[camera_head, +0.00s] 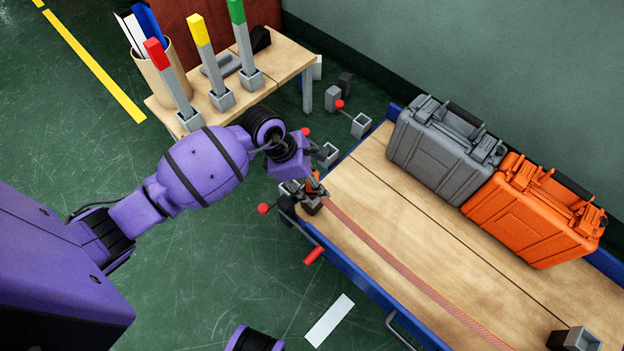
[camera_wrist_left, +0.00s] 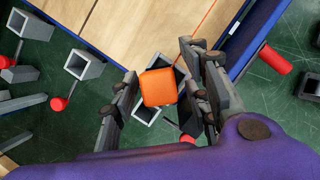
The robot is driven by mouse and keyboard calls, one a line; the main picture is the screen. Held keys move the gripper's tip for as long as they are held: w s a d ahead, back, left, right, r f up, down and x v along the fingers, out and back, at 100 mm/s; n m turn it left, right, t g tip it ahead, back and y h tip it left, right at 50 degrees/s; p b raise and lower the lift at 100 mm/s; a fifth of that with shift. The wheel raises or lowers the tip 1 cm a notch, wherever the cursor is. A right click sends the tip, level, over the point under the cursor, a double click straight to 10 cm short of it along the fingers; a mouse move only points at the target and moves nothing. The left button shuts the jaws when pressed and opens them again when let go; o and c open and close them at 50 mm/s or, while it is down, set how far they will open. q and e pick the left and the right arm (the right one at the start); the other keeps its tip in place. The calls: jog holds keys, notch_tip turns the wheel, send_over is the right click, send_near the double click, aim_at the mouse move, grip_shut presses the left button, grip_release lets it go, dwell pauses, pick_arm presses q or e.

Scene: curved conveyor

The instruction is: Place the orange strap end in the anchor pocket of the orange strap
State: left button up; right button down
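The orange strap end (camera_wrist_left: 158,87) is a rounded block between the fingers of my left gripper (camera_wrist_left: 160,84) in the left wrist view. A narrow gap shows on each side of it, so the fingers look open around it. A grey open-topped pocket (camera_wrist_left: 144,113) shows beneath and around the block. I cannot tell whether the block sits inside it or above it. In the head view my left gripper (camera_head: 312,190) is at the near left corner of the bench, with a little orange visible between its dark fingers. My right gripper is not in view.
A thin reddish strap (camera_head: 400,268) runs along the wooden bench top (camera_head: 450,240). A grey case (camera_head: 443,147) and an orange case (camera_head: 530,212) stand along the back. A small table (camera_head: 275,62) holds coloured posts.

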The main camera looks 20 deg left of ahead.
pick_arm(q)
jog(key=p+v, duration=0.4)
jog(key=v, duration=0.8)
jog(key=shift+s+r, duration=0.1)
jog(key=shift+r, duration=0.05)
